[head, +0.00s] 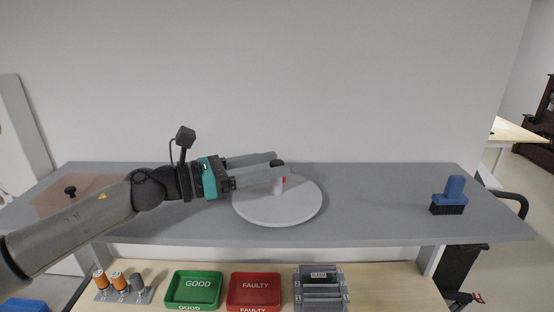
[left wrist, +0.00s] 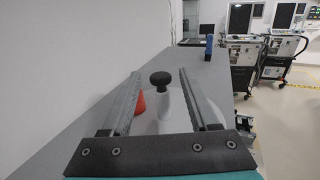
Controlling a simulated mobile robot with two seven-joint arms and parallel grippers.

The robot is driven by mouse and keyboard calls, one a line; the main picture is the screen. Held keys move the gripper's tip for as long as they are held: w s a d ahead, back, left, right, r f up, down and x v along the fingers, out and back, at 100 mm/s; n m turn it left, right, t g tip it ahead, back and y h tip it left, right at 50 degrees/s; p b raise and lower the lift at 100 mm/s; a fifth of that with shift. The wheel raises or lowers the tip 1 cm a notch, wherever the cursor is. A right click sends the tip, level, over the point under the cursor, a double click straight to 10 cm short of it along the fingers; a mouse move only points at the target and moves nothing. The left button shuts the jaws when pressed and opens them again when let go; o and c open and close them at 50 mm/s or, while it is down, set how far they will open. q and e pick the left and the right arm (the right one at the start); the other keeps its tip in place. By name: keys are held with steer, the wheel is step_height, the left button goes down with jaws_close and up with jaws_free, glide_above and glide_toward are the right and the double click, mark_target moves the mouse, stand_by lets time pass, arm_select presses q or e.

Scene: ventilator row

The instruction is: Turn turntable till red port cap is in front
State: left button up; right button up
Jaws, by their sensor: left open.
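The turntable (head: 278,210) is a round pale disc on the grey shelf. A short white post with a black knob (head: 277,163) rises from it; the knob also shows in the left wrist view (left wrist: 161,79). A bit of red (head: 285,179) shows beside the post, mostly hidden. In the left wrist view a red cone-like cap (left wrist: 138,104) is left of the post, on the wall side, partly behind a finger. My left gripper (head: 280,163) is open, its fingers on either side of the knob and post; I cannot tell whether they touch. My right gripper is not in view.
A blue brush (head: 450,195) stands at the shelf's right end. A black knob (head: 70,191) on a brownish plate is at the left. Below are a green tray (head: 193,289), a red tray (head: 254,290) and a grey rack (head: 320,289).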

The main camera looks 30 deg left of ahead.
arm_select(q)
steer(key=shift+p+x, duration=0.35)
steer(key=shift+x, duration=0.55)
jaws_close()
stand_by(1.0)
